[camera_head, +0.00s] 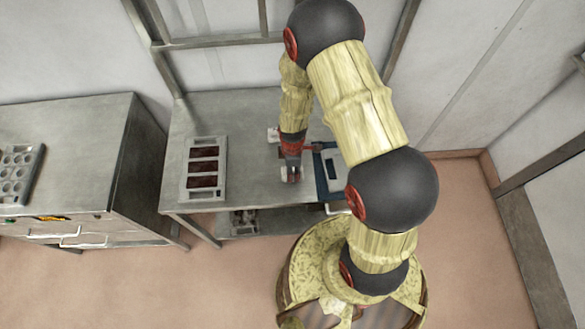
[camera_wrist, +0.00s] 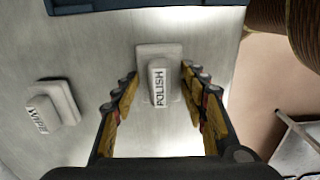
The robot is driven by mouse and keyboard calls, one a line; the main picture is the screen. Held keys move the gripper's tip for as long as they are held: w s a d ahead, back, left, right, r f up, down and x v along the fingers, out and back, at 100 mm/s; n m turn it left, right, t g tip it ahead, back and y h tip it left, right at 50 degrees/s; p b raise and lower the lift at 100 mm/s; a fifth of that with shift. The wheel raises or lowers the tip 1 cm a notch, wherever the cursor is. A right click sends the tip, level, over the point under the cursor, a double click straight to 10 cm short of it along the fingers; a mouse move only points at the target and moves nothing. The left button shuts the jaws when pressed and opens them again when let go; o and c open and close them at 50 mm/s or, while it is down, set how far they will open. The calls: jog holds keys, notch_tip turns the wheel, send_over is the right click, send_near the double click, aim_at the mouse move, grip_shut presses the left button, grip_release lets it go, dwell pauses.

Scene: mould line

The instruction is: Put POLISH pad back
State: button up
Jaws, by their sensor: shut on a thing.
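The POLISH pad (camera_wrist: 158,82) is a pale grey block with a raised grip bearing its label. In the wrist view it sits between the fingertips of my gripper (camera_wrist: 158,85), which are at its two sides. In the head view my gripper (camera_head: 291,177) is low over the front part of the metal table (camera_head: 252,150), with a pale bit of the pad at its tips. I cannot tell whether the pad touches the table. A similar WIPE pad (camera_wrist: 52,105) lies on the table to the left in the wrist view, apart from my gripper.
A blue-edged tray (camera_head: 333,178) stands just right of my gripper. A grey mould with dark red cavities (camera_head: 191,190) lies on the table's left. A lower shelf (camera_head: 265,221) holds another mould. A metal cabinet (camera_head: 75,150) stands left. Bare tabletop lies between mould and gripper.

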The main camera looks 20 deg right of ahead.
jog(key=shift+f, duration=0.2)
jog(key=o, duration=1)
jog(key=shift+r, duration=0.1)
jog(key=shift+o, duration=0.2)
